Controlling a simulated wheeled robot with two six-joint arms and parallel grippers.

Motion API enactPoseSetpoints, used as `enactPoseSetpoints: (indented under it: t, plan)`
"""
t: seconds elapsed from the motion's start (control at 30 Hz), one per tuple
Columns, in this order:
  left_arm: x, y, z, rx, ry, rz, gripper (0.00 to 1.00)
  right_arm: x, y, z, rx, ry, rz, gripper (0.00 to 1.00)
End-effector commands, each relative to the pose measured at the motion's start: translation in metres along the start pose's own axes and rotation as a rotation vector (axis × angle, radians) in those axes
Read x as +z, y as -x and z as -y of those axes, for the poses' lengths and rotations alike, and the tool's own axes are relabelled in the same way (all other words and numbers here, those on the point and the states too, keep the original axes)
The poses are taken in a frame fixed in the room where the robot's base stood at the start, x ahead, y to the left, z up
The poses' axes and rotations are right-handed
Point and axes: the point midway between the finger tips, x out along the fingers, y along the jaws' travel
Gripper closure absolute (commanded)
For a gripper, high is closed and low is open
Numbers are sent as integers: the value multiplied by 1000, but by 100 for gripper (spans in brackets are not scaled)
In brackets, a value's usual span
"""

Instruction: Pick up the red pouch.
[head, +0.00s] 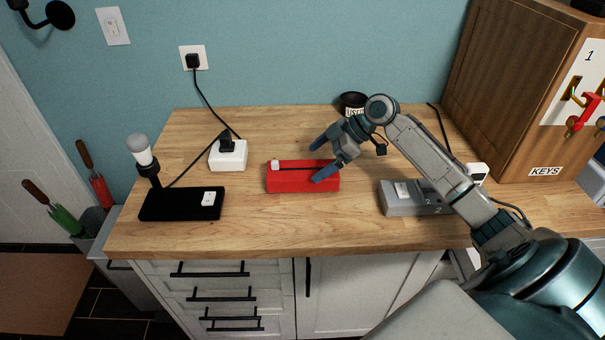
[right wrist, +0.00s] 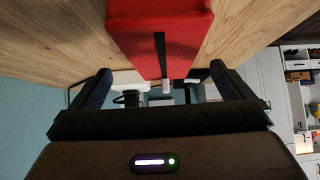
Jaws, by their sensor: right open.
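My right gripper (head: 322,159) is open over the pouch's right part. One finger overlaps the pouch in the head view and the other is past its back edge. In the right wrist view the pouch (right wrist: 185,30) shows at the top, between and beyond the open fingers (right wrist: 160,78). I cannot tell whether the fingers touch it. My left gripper is not in view.
On the wooden counter (head: 270,235), a white plug box (head: 228,157) and a black base with a lamp (head: 180,205) stand left of the pouch. A grey switch box (head: 400,198) is to the right. A dark cup (head: 352,102) and a wooden key cabinet (head: 500,90) stand behind.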

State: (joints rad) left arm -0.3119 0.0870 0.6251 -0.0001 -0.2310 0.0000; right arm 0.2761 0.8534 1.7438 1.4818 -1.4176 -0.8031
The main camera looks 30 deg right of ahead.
Motion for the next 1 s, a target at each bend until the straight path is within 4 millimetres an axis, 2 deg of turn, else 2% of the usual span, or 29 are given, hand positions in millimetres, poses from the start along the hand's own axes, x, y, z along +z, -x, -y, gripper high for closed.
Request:
enactPoseSetpoints:
  t: [0.3,0.6,0.93,1.0]
  plan:
    - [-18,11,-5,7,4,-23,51,-6,-18,2,-2,-2,-3,0]
    - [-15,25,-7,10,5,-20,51,-7,-53,4,-1,-1,-2,0]
    - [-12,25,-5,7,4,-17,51,-6,-58,4,1,0,1,0]
    - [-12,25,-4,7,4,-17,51,-6,-58,4,1,0,1,14]
